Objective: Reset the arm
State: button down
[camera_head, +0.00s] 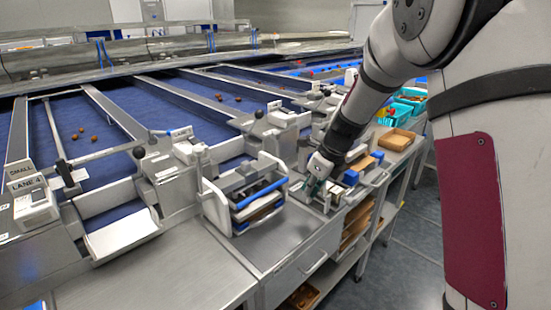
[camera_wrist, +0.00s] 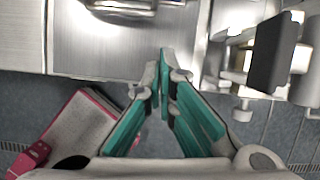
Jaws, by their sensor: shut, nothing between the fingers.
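My gripper (camera_head: 316,172) hangs at the end of my arm above the steel bench, to the right of a metal rack with stacked trays (camera_head: 250,193). In the wrist view its teal fingers (camera_wrist: 163,72) come together at the tips, with nothing held between them. The fingertips are small and partly unclear in the head view. The wrist view looks past them to a bench edge and the floor.
Sorting lanes with blue belts (camera_head: 110,125) carry a few dates. A lane 4 sign (camera_head: 32,196) stands at left. Bare bench (camera_head: 275,238) lies in front of the rack. A wooden tray (camera_head: 396,139) and teal bins (camera_head: 412,97) are at right.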

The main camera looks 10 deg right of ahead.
jog(key=s+a+r+n, duration=0.1)
jog(key=s+r+n, duration=1.25)
jog(key=s, duration=0.45)
jog(key=s+d+n+h, duration=0.2)
jog(key=s+n, duration=1.2)
jog(key=s, duration=0.4)
jog(key=shift+d+r+t+h+p, duration=0.2)
jog(key=shift+r+t+h+p, duration=0.05)
jog(key=shift+t+h+p, duration=0.05)
